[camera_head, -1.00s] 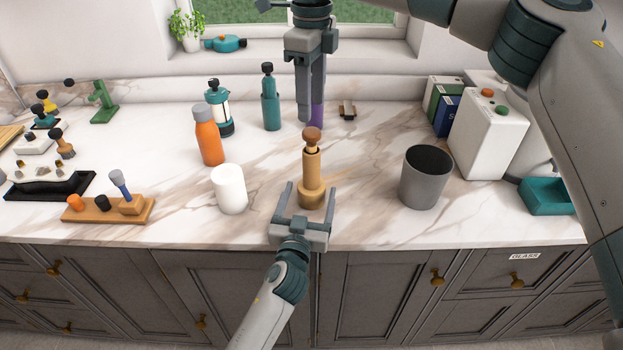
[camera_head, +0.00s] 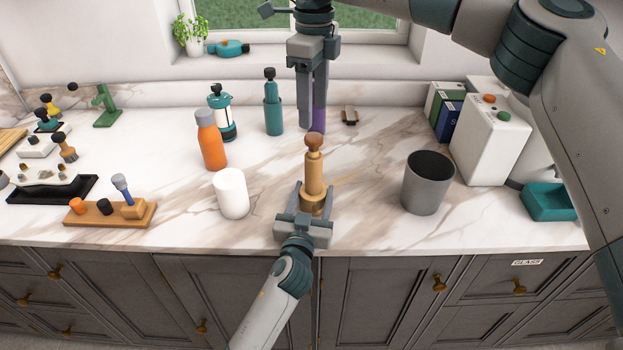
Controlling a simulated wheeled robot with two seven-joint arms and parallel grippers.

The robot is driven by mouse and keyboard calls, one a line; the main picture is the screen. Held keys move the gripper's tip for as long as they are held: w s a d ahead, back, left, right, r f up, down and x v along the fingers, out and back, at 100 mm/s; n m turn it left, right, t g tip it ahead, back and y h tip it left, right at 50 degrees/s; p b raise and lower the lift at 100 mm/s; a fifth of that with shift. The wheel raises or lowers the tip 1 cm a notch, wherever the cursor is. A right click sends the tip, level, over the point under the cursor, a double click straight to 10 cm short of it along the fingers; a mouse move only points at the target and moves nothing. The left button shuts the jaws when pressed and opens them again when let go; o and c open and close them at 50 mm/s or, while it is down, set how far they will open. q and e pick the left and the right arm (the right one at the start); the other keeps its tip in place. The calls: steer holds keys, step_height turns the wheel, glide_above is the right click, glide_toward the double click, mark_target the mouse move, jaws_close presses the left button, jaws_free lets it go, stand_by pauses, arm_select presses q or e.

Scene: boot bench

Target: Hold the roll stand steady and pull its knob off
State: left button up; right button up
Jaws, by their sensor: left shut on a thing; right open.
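The roll stand (camera_head: 313,178) is a light wooden post on a wider round base, upright on the marble counter. Its darker brown knob (camera_head: 313,140) sits on top of the post. My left gripper (camera_head: 310,198) is shut on the roll stand low down, at its base, from the front. My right gripper (camera_head: 311,126) is open and points down, its fingertips just above or behind the knob in the picture. I cannot tell its exact depth, and no contact with the knob shows.
A white cylinder (camera_head: 231,194) and an orange bottle (camera_head: 210,142) stand left of the roll stand. A grey bin (camera_head: 428,183) stands to the right. A purple thing (camera_head: 319,116) shows partly behind my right gripper. A wooden peg block (camera_head: 90,215) lies at the front left.

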steer(key=s+a+f+n+g+y, duration=0.1)
steer(key=s+a+n+y, duration=0.35)
steer(key=a, duration=0.85)
steer(key=s+a+f+n+y, duration=0.1)
steer(key=s+a+n+y, duration=0.35)
steer(key=a, duration=0.85)
steer(key=s+a+r+y, duration=0.5)
steer(key=a+r+y, duration=0.2)
steer(key=r, duration=0.1)
step_height(320, 180, up, 10)
steer(key=s+m+t+y, duration=0.1)
steer(key=m+t+y, duration=0.1)
steer(key=t+y, duration=0.35)
steer(key=w+d+m+t+h, duration=0.4)
steer(key=d+m+t+h, duration=0.25)
steer(key=m+t, duration=0.25)
steer(key=w+d+m+t+h, duration=0.4)
steer(key=d+m+t+h, duration=0.2)
steer(key=d+m+t, duration=0.25)
steer(key=m+g+h, duration=0.5)
steer(key=g+h, duration=0.4)
steer(key=h, duration=0.3)
glide_toward(312, 142)
steer(key=shift+s+d+f, duration=0.1)
steer(key=shift+s+d, duration=0.05)
steer(key=shift+s, duration=0.05)
steer(key=shift+w, duration=0.15)
steer(key=x, duration=1.1)
steer(key=shift+w+f, duration=0.1)
steer(key=shift+w, duration=0.3)
